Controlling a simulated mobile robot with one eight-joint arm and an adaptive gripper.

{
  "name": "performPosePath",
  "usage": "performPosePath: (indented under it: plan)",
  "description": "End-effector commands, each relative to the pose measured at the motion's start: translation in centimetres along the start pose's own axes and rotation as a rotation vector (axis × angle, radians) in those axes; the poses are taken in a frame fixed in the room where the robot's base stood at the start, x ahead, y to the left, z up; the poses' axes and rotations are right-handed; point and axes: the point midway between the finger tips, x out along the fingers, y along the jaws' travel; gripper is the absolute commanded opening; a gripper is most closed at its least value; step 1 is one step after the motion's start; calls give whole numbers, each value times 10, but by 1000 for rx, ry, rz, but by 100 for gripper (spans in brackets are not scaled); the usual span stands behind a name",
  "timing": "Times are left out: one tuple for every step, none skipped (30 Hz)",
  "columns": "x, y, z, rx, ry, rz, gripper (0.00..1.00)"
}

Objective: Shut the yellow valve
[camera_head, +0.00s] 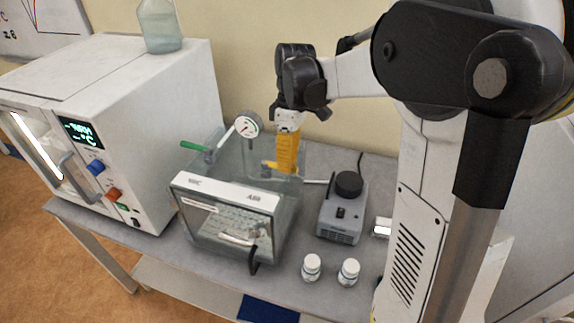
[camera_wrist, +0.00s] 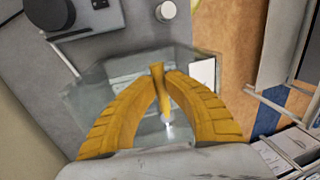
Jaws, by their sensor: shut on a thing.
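The yellow valve handle (camera_head: 271,165) is on the back right of a clear glass vacuum chamber (camera_head: 185,216). My gripper (camera_head: 284,168) reaches down over the chamber's back right, with its yellow fingers at the handle. In the wrist view, my gripper (camera_wrist: 157,80) has its fingertips closed together on the yellow valve (camera_wrist: 157,70), whose end shows between them. A green-handled valve (camera_head: 192,146) is on the chamber's left side, by a round pressure gauge (camera_head: 247,125). The fingers hide part of the yellow valve, so its exact angle is hard to tell.
A white oven (camera_head: 150,90) with a lit display stands left of the chamber. A grey vortex mixer (camera_head: 343,210) stands to the right. Two white bottles, one left (camera_head: 311,267) and one right (camera_head: 348,272), stand at the bench's front. A glass bottle (camera_head: 160,28) sits on the oven.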

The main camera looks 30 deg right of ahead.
Motion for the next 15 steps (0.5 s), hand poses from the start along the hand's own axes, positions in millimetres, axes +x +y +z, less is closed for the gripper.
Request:
performPosePath:
  plan:
    - [1,0,0,-2,-1,0,0]
    - [1,0,0,-2,-1,0,0]
    - [1,0,0,-2,-1,1,0]
    - [1,0,0,-2,-1,1,0]
    - [1,0,0,-2,-1,1,0]
    - [1,0,0,-2,-1,1,0]
    - [1,0,0,-2,-1,1,0]
    - [1,0,0,-2,-1,1,0]
    - [1,0,0,-2,-1,1,0]
    - [1,0,0,-2,-1,1,15]
    - [1,0,0,-2,-1,1,24]
    - [1,0,0,-1,-1,1,36]
    - [1,0,0,-1,-1,1,37]
    - [1,0,0,-1,0,1,37]
    - [1,0,0,-1,0,1,37]
